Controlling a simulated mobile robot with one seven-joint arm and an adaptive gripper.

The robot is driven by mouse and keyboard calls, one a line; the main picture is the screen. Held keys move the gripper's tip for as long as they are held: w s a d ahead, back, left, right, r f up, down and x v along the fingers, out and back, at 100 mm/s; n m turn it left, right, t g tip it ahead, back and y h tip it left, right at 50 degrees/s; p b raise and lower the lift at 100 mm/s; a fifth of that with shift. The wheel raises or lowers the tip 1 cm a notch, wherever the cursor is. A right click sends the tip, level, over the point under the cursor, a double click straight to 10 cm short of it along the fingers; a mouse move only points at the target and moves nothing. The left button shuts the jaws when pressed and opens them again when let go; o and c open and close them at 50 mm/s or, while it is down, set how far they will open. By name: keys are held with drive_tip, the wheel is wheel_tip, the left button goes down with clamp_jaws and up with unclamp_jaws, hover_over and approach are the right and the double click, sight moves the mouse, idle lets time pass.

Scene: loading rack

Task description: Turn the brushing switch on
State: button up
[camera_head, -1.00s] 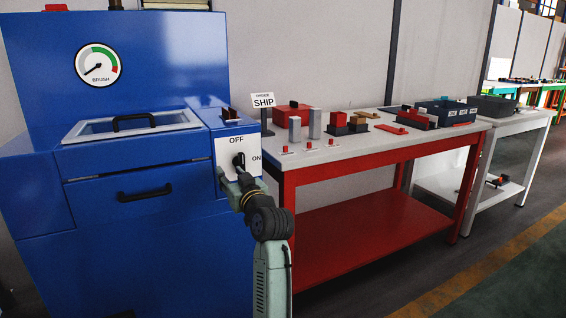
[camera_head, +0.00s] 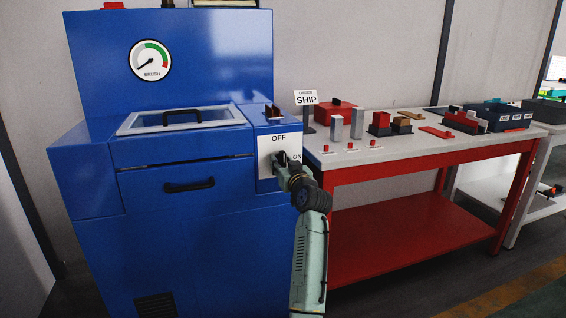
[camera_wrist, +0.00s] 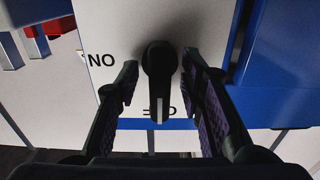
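The brushing switch (camera_wrist: 160,70) is a black rotary knob on a white plate (camera_head: 265,160) on the front of the blue brushing machine (camera_head: 100,180). In the wrist view the picture is upside down, and the knob's long handle points at the OFF label, with ON to the side. My gripper (camera_wrist: 162,95) is open, with one finger on each side of the knob and a visible gap on both sides. In the head view my gripper (camera_head: 284,166) is at the plate and partly hides the knob.
The gauge marked BRUSH (camera_head: 150,61) has its needle at the lower left. A red table (camera_head: 430,160) with blocks, a SHIP sign (camera_head: 306,99) and several small red-topped pieces stands right of the machine. The floor in front is partly clear.

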drive_tip(key=shift+c, duration=0.5)
clamp_jaws()
